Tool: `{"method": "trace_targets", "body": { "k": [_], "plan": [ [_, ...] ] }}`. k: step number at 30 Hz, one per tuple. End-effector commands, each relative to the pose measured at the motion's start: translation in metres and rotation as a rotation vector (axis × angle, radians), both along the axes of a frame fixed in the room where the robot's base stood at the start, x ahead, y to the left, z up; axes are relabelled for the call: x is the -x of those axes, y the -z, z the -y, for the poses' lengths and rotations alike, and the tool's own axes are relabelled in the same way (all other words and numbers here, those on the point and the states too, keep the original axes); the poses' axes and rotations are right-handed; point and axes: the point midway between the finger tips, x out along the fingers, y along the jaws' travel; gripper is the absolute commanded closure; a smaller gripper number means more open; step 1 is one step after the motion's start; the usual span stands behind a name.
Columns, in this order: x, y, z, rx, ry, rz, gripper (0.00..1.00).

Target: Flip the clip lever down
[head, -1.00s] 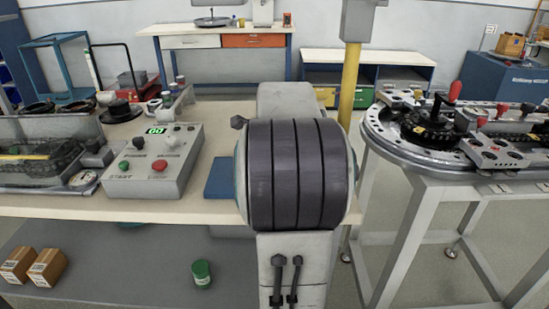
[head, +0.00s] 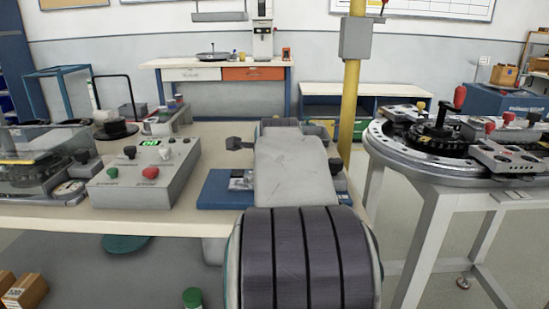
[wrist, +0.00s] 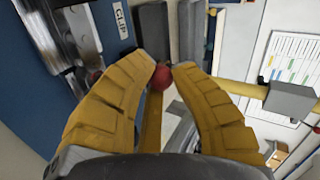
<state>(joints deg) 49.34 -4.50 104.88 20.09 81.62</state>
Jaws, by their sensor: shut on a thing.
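The red ball knob (wrist: 160,78) of the clip lever sits between the two yellow fingertips of my gripper (wrist: 164,69) in the wrist view. My gripper is shut on this knob. The clip's metal body (wrist: 72,30) is at the upper left, on a blue plate (wrist: 32,85) with a "CLIP" label (wrist: 121,20). Most of the lever's shaft is hidden.
A grey control box (head: 148,178) with green and red buttons stands left of the blue plate on the bench. A yellow post (head: 350,95) rises behind on the right. A round ring track table (head: 450,160) is at the right.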

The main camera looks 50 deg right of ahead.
Motion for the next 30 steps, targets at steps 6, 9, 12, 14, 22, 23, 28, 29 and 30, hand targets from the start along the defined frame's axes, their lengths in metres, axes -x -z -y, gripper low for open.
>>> {"method": "trace_targets", "body": {
  "k": [6,9,12,14,22,23,28,29,30],
  "plan": [
    [0.001,0.005,0.000,-0.010,0.001,-0.010,1.00],
    [0.001,0.006,0.000,-0.011,0.001,-0.009,1.00],
    [0.001,0.005,0.000,-0.010,0.001,-0.008,0.70],
    [0.001,0.005,0.000,-0.009,0.001,-0.007,0.64],
    [0.000,0.002,0.000,-0.004,0.001,-0.004,0.53],
    [0.000,0.002,0.000,-0.003,0.001,-0.003,0.53],
    [0.002,-0.001,-0.002,-0.001,0.000,-0.001,0.53],
    [0.004,-0.002,-0.004,-0.001,0.000,-0.001,0.53],
    [0.005,-0.005,-0.006,-0.001,0.000,-0.001,0.53]
  ]
}}
